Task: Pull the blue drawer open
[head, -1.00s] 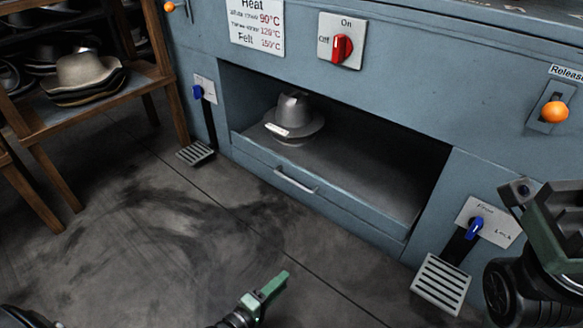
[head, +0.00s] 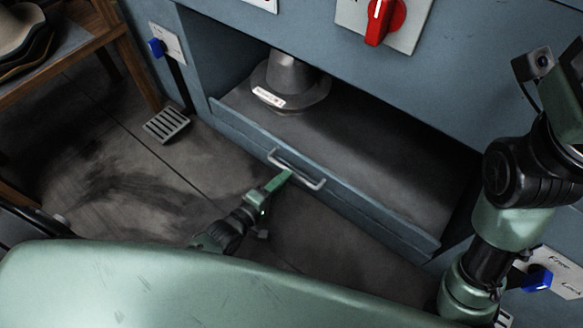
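The blue drawer (head: 355,205) is the low blue-grey front of the press, with a grey bar handle (head: 312,181) across it. A grey hat with a white label (head: 290,80) sits in the recess behind the drawer front. My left gripper (head: 284,178) is green and points at the handle, its tip at or just in front of the bar. I cannot tell whether it touches the bar or how its fingers stand. My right arm rises at the right side; its green gripper (head: 572,75) is partly cut off at the picture's edge.
A red knob (head: 380,18) is on the panel above the recess. Blue levers stand at left (head: 156,47) and right (head: 537,278), with a grey pedal (head: 166,124) at left. A wooden rack (head: 75,55) with hats is at far left. Floor before the drawer is clear.

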